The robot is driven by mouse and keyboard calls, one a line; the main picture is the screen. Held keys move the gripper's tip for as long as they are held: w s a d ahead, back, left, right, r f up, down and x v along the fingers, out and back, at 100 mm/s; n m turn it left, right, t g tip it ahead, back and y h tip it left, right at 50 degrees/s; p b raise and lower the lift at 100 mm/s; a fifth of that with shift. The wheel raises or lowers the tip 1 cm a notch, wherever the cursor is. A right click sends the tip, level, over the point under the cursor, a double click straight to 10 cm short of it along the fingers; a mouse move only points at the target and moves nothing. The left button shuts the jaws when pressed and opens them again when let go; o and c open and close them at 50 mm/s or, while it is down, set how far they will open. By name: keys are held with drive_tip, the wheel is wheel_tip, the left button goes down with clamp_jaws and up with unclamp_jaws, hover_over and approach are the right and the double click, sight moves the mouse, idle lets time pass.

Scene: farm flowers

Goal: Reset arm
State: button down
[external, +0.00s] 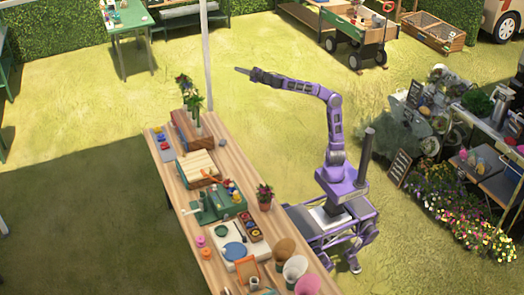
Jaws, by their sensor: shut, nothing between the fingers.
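My purple arm rises from its base at the right side of the long wooden table (222,150). It is bent at the elbow and stretches left, high above the ground. My gripper (240,71) is at the far end of the arm, pointing left, beyond and above the far end of the table. It is shut and empty, and touches nothing.
A thin pole (206,60) stands just left of my gripper. A green wagon (350,30) stands behind. Grass around the arm is free.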

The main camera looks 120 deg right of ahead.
drive_tip(key=s+a+f+y, duration=0.1)
drive_tip(key=a+f+y, duration=0.15)
drive_tip(key=f, duration=0.65)
drive_tip(key=s+a+f+y, duration=0.15)
drive_tip(key=f+y, duration=0.25)
drive_tip(key=f, duration=0.6)
drive_tip(key=s+a+f+g+y, duration=0.2)
drive_tip(key=s+a+f, duration=0.4)
drive_tip(key=a+f, duration=0.3)
drive_tip(key=s+a+f+g+y+b, duration=0.1)
drive_tip(key=s+a+f+g+y, duration=0.1)
drive_tip(key=s+a+f, duration=0.4)
drive_tip(key=s+a+f+g+y, duration=0.1)
drive_tip(key=s+a+f+y, duration=0.3)
drive_tip(key=s+a+f, duration=0.3)
drive_tip(key=a+f, duration=0.5)
drive_tip(key=a, duration=0.3)
drive_tip(key=shift+a+g, duration=0.25)
drive_tip(key=shift+g, duration=0.15)
